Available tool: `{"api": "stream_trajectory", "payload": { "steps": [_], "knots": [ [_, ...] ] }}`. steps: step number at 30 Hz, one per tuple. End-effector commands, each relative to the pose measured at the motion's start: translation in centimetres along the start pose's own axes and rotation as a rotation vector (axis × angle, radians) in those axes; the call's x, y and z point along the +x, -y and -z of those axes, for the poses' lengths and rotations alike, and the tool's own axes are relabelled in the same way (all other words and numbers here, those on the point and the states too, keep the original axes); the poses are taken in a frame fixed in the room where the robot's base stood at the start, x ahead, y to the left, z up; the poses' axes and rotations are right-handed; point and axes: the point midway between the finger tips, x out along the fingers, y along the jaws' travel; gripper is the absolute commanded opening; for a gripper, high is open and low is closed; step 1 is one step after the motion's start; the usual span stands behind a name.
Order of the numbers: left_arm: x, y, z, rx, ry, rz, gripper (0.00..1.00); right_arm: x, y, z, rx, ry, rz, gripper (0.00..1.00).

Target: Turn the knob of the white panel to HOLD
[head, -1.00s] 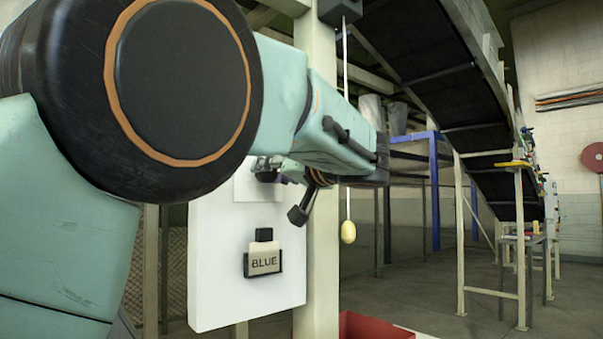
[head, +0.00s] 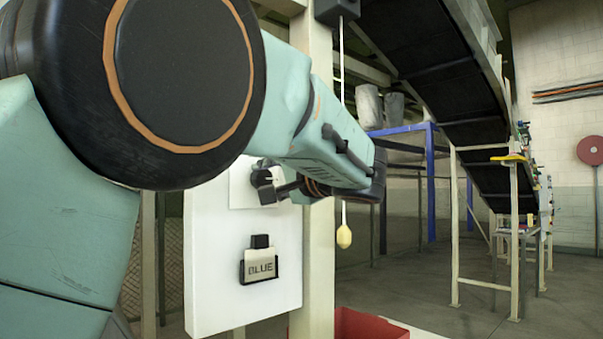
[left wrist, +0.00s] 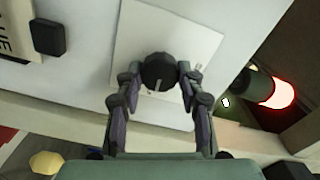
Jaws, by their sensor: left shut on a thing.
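The white panel (head: 205,255) is fixed to a pale post in the head view. Its black knob (left wrist: 158,72) sits on a square white plate (left wrist: 135,50) and has a light pointer line. My left gripper (left wrist: 157,80) has one finger on each side of the knob and is shut on it. In the head view my left gripper (head: 275,188) reaches the plate from the right, and its fingers partly cover the knob. No HOLD lettering is readable in either view. My right gripper is not in view.
A card holder reading BLUE (head: 260,264) is on the panel below the knob. A pull cord with a yellow bob (head: 344,237) hangs beside the post. A red bin (head: 370,325) stands below. A red-lit lamp (left wrist: 276,92) is near the panel in the wrist view.

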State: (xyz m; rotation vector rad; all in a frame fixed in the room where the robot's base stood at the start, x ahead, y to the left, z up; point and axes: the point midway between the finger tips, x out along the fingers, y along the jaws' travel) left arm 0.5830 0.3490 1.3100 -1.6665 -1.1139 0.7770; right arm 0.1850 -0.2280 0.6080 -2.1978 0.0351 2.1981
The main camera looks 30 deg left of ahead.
Motion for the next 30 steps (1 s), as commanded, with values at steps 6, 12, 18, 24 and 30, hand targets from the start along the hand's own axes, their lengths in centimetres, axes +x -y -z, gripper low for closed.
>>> {"api": "stream_trajectory", "payload": {
  "steps": [6,12,18,24,30],
  "knots": [
    [0.03,-0.2,-0.12,0.079,0.004,-0.004,0.06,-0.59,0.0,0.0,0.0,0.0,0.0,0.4],
    [0.03,-0.25,-0.14,0.107,0.004,-0.003,0.07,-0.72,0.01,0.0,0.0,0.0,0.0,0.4],
    [0.03,-0.27,-0.14,0.112,0.004,-0.003,0.07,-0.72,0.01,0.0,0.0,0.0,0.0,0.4],
    [0.03,-0.26,-0.14,0.111,0.004,-0.003,0.07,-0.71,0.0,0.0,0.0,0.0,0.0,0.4],
    [0.02,-0.18,-0.09,0.109,0.002,-0.002,0.55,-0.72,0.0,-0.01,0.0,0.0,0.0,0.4]
  ]
}}
